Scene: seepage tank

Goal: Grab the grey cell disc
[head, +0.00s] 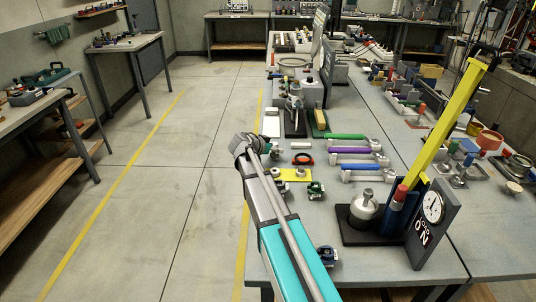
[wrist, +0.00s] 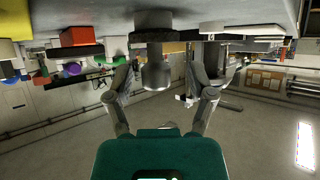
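In the wrist view, which looks upside down, my gripper (wrist: 161,72) is open, with one finger on each side of a grey rounded piece (wrist: 155,74) under a dark ribbed ring. A gap shows on both sides of that piece. I cannot tell if it is the grey cell disc. In the head view, small grey round pieces (head: 301,172) sit on or by a yellow plate (head: 291,176) near the bench's left edge. My arm comes up from the bottom to a joint left of that plate.
Purple-handled and green-handled grey tools (head: 352,155) lie right of the plate. A grey knobbed weight (head: 364,205) stands on a black base, beside a dial box (head: 432,212) and a slanted yellow bar (head: 447,122). Small dark-green parts (head: 315,190) lie near. Open floor is left.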

